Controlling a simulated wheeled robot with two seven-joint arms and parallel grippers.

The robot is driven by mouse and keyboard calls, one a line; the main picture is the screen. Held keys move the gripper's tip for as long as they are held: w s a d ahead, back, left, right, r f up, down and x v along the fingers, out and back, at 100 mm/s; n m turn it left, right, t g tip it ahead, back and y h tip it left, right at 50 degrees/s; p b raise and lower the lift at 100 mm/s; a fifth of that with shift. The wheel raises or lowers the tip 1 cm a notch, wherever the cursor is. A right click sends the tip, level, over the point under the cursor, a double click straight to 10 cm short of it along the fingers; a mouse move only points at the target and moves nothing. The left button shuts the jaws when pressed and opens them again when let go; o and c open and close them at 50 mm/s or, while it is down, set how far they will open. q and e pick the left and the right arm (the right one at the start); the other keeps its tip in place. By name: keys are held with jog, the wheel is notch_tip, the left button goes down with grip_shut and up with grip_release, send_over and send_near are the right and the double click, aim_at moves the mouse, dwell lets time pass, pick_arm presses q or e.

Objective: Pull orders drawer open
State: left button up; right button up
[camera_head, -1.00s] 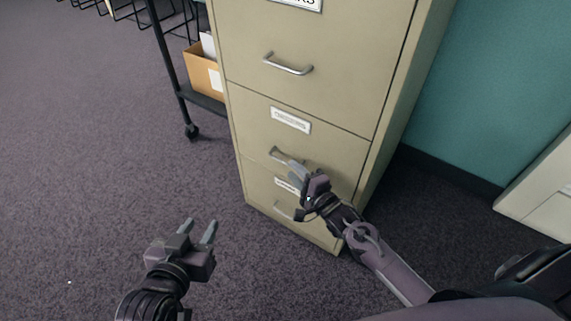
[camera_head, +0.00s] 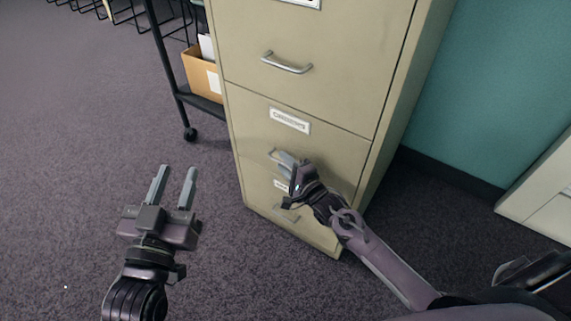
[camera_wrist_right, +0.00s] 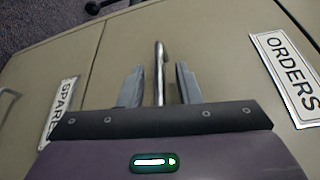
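The orders drawer (camera_head: 248,125) is the middle visible drawer of a beige filing cabinet and looks shut, flush with the front. Its label is blurred in the head view (camera_head: 289,120) but reads ORDERS in the right wrist view (camera_wrist_right: 290,75). My right gripper (camera_head: 284,160) is at its metal handle, partly hiding it. In the right wrist view the handle bar (camera_wrist_right: 159,68) stands between the two open fingers (camera_wrist_right: 160,87), with a gap on each side. My left gripper (camera_head: 178,170) is open and empty over the carpet, left of the cabinet.
The drawer above has its own handle (camera_head: 287,63). Below is the drawer labelled SPARES (camera_wrist_right: 63,108). A black wheeled cart (camera_head: 175,88) with a cardboard box (camera_head: 200,76) stands left of the cabinet. A teal wall (camera_head: 490,90) is at right. Carpet in front and left is clear.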

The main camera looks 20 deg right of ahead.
grip_shut()
